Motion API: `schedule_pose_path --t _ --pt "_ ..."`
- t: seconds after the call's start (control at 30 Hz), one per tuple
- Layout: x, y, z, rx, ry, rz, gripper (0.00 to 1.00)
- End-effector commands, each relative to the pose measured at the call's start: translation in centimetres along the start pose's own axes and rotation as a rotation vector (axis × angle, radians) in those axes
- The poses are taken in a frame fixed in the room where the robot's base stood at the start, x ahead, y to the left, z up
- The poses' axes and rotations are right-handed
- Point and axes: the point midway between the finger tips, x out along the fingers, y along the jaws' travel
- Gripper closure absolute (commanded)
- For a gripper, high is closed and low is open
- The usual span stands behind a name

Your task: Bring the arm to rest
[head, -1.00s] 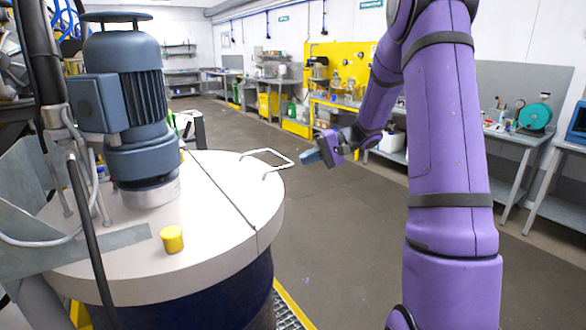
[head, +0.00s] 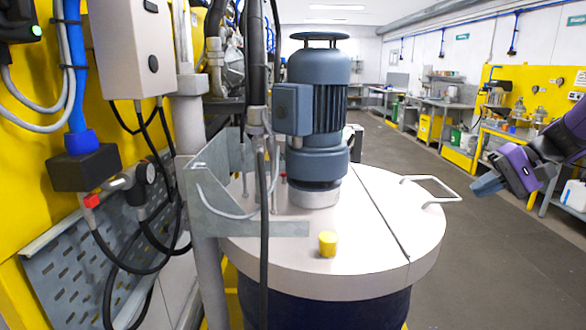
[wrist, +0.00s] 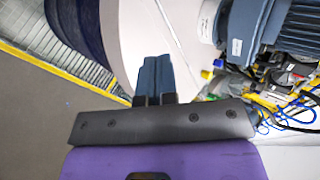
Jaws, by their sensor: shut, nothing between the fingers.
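My purple arm comes in from the right edge of the head view. My gripper (head: 484,187) hangs over the floor just right of the drum's lid handle (head: 432,189), apart from it in the picture. In the wrist view the two blue-grey fingers of my gripper (wrist: 154,76) lie side by side, shut with nothing between them. The drum (head: 340,312) has a pale round lid (head: 385,265) with a blue-grey motor (head: 318,110) standing on it. A yellow cap (head: 327,243) sits on the lid's near part.
At left are a yellow wall with a grey control box (head: 135,45), hanging black cables and a perforated panel (head: 75,275). A metal bracket (head: 225,190) stands beside the motor. The grey floor (head: 480,270) right of the drum is clear. Workbenches line the far right wall.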

Motion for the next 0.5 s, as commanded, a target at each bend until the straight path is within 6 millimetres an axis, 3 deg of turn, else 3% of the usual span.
schedule_pose_path --t 0.03,0.2,0.5 --pt "0.3 -1.2 1.7 -0.023 -0.009 0.05 1.0" --pt "1.1 -3.3 6.7 -0.08 -0.017 0.215 1.0" --pt "1.5 -5.0 14.9 -0.21 0.043 0.478 1.0"
